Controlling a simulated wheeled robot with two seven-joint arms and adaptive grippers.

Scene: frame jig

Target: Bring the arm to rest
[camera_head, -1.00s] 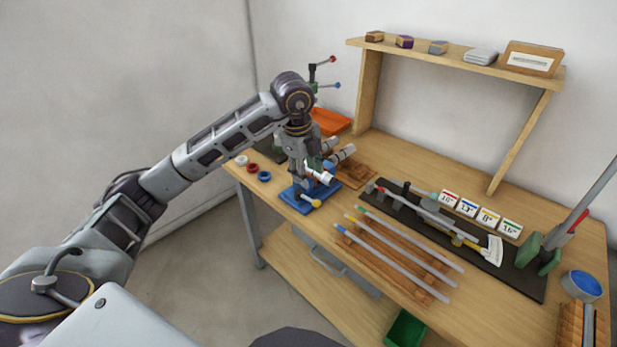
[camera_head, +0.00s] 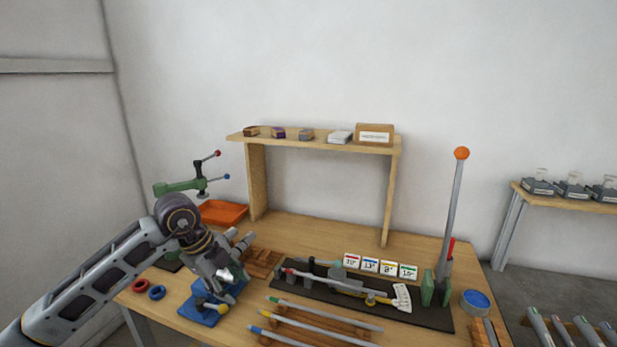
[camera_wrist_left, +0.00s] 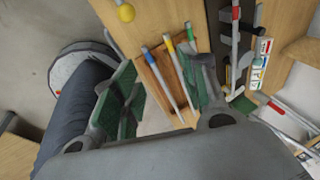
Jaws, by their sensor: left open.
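My left arm comes in from the left in the head view. Its gripper (camera_head: 222,278) is tilted down to the right, in front of a blue clamp fixture (camera_head: 198,312) with a yellow knob, partly hiding it. In the left wrist view the gripper (camera_wrist_left: 163,92) shows its green-padded fingers wide apart with nothing held between them. Tubes with blue, yellow and green ends (camera_wrist_left: 170,72) lie beyond the fingers on a wooden rack. Whether the gripper touches the fixture cannot be told. My right gripper is not in view.
A shelf (camera_head: 300,141) stands behind. Bare bench lies under the shelf.

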